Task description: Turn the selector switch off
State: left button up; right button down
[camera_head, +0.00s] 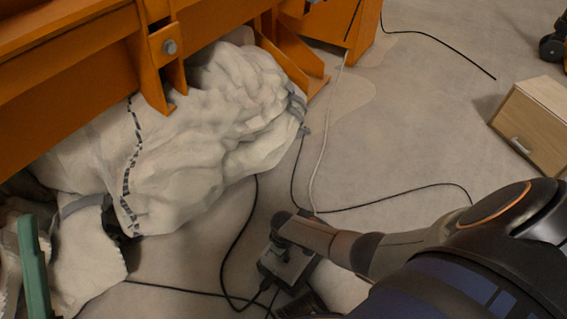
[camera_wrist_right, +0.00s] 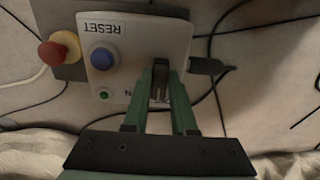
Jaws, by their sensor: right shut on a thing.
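The control box (camera_head: 290,268) stands low on the floor in the head view. The right wrist view shows its pale panel (camera_wrist_right: 130,27) close up, with upside-down RESET lettering, a blue button (camera_wrist_right: 103,58) and a small green button (camera_wrist_right: 104,94). The selector switch (camera_wrist_right: 159,93) is a dark knob on this panel, mostly hidden between my fingers. My right gripper (camera_wrist_right: 161,72) has its green fingers on both sides of the knob and is shut on it. The knob's exact angle is hard to tell.
A red emergency-stop knob (camera_wrist_right: 52,54) on a yellow base sits beside the panel. Black cables (camera_head: 247,225) run over the floor around the box. A large white sack (camera_head: 200,150) lies under the orange frame (camera_head: 75,45). A wooden cabinet (camera_head: 535,125) stands right.

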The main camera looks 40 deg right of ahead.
dwell(0.3)
jog(key=c, duration=0.7)
grip_release()
pick_arm(q)
notch_tip(320, 180, up, 9)
jog(key=m+p, duration=0.1)
jog(key=p, duration=0.7)
jog(key=w+a+f+n+y+p, duration=0.1)
jog(key=w+f+n+y, duration=0.3)
jog(key=f+y, duration=0.1)
jog(key=shift+a+f, duration=0.2)
jog(key=shift+f, duration=0.55)
pick_arm(e)
notch_tip(320, 180, up, 12)
jog(key=shift+r, duration=0.2)
